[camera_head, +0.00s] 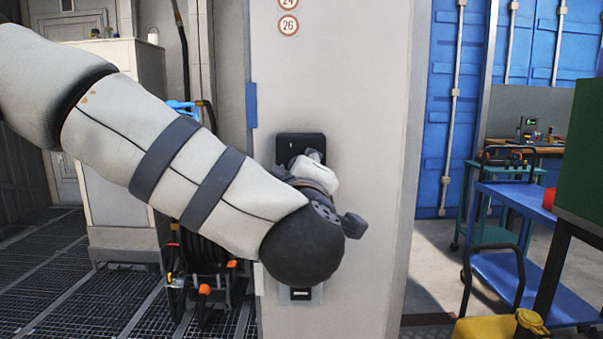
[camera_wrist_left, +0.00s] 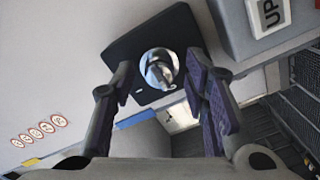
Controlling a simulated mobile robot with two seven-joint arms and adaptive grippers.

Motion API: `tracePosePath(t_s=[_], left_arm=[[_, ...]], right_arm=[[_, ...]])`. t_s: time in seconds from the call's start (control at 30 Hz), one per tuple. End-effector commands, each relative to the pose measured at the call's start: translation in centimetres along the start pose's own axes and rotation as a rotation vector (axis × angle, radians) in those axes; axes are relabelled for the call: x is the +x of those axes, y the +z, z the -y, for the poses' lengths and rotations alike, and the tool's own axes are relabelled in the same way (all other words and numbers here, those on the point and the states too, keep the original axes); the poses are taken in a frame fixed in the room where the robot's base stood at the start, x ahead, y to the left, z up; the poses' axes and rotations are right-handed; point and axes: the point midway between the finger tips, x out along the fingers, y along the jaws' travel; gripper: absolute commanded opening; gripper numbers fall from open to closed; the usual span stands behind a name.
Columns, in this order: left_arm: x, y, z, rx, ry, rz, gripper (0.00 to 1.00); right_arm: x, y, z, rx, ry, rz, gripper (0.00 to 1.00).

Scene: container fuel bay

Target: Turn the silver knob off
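The silver knob (camera_wrist_left: 159,70) sits on a black square plate (camera_wrist_left: 148,93) in the left wrist view. The plate (camera_head: 289,143) also shows in the head view, fixed to a pale grey panel (camera_head: 345,60); the knob is hidden there behind my left arm. My left gripper (camera_wrist_left: 160,72) is open, with one finger on either side of the knob. The fingertips reach over the plate, and I see gaps between them and the knob. In the head view my wrist covers most of the gripper. My right gripper is in neither view.
A dark fitting (camera_head: 301,293) is low on the panel. Blue carts (camera_head: 520,195) and a yellow container (camera_head: 490,328) stand at the right. Coiled hoses (camera_head: 200,270) hang left of the panel.

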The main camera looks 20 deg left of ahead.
Motion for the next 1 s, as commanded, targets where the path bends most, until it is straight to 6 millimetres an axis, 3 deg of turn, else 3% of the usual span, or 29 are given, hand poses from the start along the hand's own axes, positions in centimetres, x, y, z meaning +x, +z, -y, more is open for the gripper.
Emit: tracePosePath(t_s=[0.3, 0.7, 0.83, 1.0], left_arm=[[-0.5, 0.0, -0.1, 0.001, 0.002, 0.001, 0.44], [-10.1, 0.0, -0.1, 0.003, 0.005, 0.001, 0.44], [-11.7, 0.0, 0.0, 0.002, 0.002, 0.000, 0.44], [-12.1, 0.0, 0.0, 0.000, 0.001, 0.000, 0.44]], right_arm=[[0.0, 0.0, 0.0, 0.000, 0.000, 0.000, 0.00], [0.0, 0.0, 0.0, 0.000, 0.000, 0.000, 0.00], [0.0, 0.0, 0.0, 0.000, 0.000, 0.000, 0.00], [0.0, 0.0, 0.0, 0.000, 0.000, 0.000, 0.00]])
